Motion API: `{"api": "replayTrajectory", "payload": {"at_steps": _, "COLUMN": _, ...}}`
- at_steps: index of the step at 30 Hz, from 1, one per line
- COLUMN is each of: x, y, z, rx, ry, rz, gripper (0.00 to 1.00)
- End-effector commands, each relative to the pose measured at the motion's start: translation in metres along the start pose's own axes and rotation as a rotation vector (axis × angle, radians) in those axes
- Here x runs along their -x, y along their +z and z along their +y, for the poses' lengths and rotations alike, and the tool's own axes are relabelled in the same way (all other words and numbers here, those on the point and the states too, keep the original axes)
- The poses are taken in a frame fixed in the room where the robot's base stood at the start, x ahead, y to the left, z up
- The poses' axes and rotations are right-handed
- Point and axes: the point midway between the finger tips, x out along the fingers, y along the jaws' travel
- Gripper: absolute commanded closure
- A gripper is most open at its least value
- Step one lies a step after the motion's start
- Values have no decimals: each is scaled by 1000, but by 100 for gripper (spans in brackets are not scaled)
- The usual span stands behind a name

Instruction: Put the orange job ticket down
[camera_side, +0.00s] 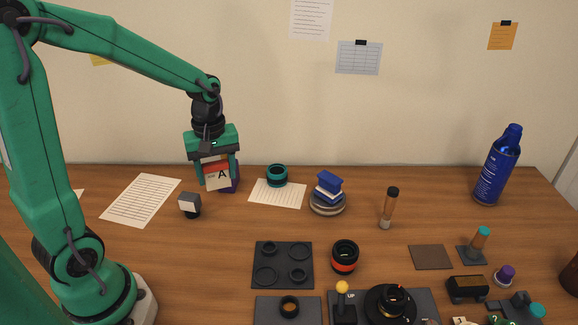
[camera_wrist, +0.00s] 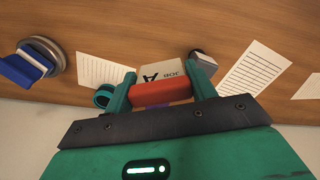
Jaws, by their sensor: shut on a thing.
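The orange job ticket (camera_side: 217,180) has a pale face with a large "A" and an orange-red band along its top. My gripper (camera_side: 216,173) is shut on it, with one teal finger at each side. In the wrist view the orange band (camera_wrist: 163,91) spans between the fingertips of my gripper (camera_wrist: 160,88), and the lettered face lies beyond it. A purple thing (camera_side: 235,181) shows just behind the ticket and is mostly hidden. The ticket is upright near the table's back edge. I cannot tell whether its lower edge touches the table.
A small grey-faced block (camera_side: 190,204) stands just in front, left. A teal ring (camera_side: 277,175) and a paper sheet (camera_side: 278,194) are to the right; another sheet (camera_side: 141,200) lies left. Bare wood lies in front of the ticket.

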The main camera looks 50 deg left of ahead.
Motion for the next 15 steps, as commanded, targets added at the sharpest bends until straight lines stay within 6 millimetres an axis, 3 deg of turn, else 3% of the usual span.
{"api": "replayTrajectory", "payload": {"at_steps": 6, "x": 1, "y": -39, "z": -28, "rx": 197, "ry": 1, "rz": 1, "gripper": 66}}
{"api": "replayTrajectory", "payload": {"at_steps": 15, "x": 2, "y": -71, "z": -60, "rx": 381, "ry": 1, "rz": 0, "gripper": 66}}
